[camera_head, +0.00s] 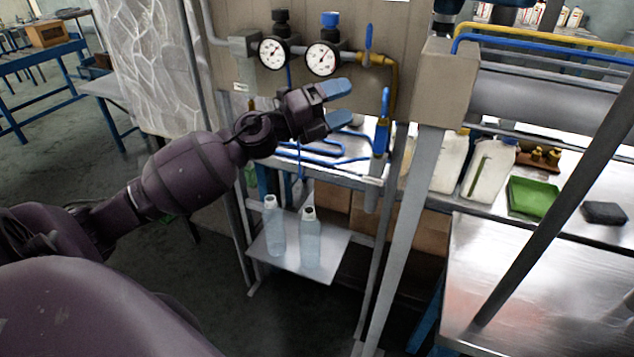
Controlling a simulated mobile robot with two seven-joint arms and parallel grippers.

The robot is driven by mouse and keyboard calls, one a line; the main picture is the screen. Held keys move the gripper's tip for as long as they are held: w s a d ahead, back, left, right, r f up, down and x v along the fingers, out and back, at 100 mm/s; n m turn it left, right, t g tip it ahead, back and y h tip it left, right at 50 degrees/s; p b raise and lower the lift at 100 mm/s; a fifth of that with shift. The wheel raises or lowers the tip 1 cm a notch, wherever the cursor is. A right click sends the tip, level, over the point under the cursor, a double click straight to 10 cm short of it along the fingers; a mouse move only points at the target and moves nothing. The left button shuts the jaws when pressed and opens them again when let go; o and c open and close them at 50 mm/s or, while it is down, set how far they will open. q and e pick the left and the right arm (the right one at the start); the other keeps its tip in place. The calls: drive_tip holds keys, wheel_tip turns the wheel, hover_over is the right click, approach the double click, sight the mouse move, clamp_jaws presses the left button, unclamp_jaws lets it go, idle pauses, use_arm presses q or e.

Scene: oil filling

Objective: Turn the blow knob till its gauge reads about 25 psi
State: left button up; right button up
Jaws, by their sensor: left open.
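Two round white gauges, the left gauge (272,52) and the right gauge (322,58), sit side by side on the panel. A black knob (281,18) stands above the left gauge and a blue knob (330,20) above the right one. I cannot tell from the picture which is the blow knob, and the dials are too small to read. My left gripper (337,104) is open and empty, with blue fingertips pointing right. In the picture it is below the right gauge and apart from both knobs. My right gripper is not in view.
A blue-handled valve (368,42) is right of the gauges, and a blue lever valve (382,125) is lower. Two clear bottles (311,240) stand on a low shelf (330,268). White jugs (488,170) and a green tray (533,197) are on the right-hand bench.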

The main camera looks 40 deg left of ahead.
use_arm(q)
drive_tip(key=s+a+f+n+t+y, duration=0.1)
drive_tip(key=s+f+n+y, duration=0.1)
drive_tip(key=f+n, duration=0.4)
drive_tip(key=s+f+n+t+y+b, duration=0.1)
drive_tip(key=f+n+y, duration=0.4)
drive_tip(key=f, duration=0.5)
drive_tip(key=shift+s+a+f+n, duration=0.15)
drive_tip(key=shift+s+a+n, duration=0.25)
drive_tip(key=shift+s+n, duration=0.6)
drive_tip(key=shift+w, duration=0.1)
drive_tip(key=s+d+f+n+g+y, duration=0.1)
drive_tip(key=s+f+n+g+y, duration=0.1)
drive_tip(key=s+f+n, duration=0.4)
drive_tip(key=s+d+f+n+g+y, duration=0.1)
drive_tip(key=s+f+n+g+y, duration=0.15)
drive_tip(key=f, duration=0.65)
drive_tip(key=s+d+f+n+g, duration=0.3)
drive_tip(key=s+f+n, duration=0.3)
drive_tip(key=s+f, duration=0.5)
drive_tip(key=s+d, duration=0.1)
drive_tip(key=s, duration=0.2)
drive_tip(key=shift+s, duration=0.25)
drive_tip(key=shift+d+y, duration=0.1)
drive_tip(key=shift+y, duration=0.15)
